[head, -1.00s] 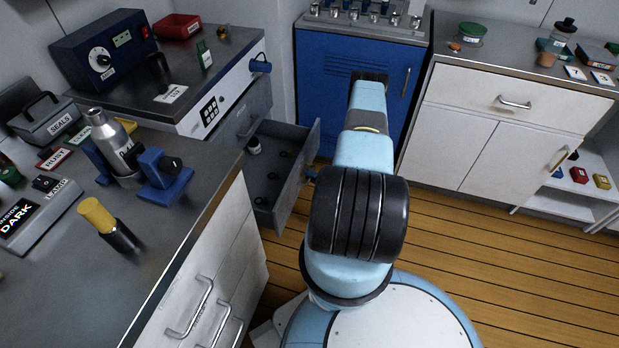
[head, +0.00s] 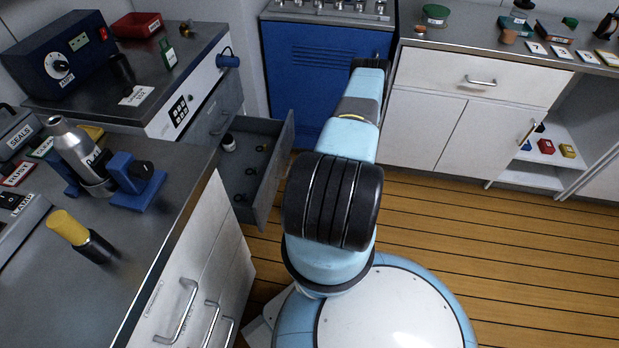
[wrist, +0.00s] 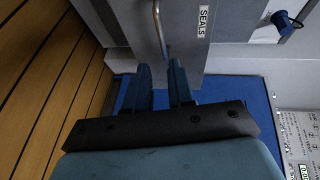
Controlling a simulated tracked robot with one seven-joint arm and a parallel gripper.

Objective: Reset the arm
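My arm stretches forward from my round base in the head view, with its far end in front of the blue cabinet. Its fingers are hidden there by the arm. In the wrist view my gripper (wrist: 160,66) has two dark blue fingers standing apart, with no object held between them. A grey drawer front labelled SEALS (wrist: 190,30) lies beyond the fingertips, and its metal bar handle (wrist: 159,28) appears in line with the gap. I cannot tell how far the handle is from the fingers.
A grey drawer (head: 268,185) stands open left of my arm, with small dark rings inside. The blue cabinet (head: 315,70) is ahead. Wooden floor (head: 480,235) is clear at right.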

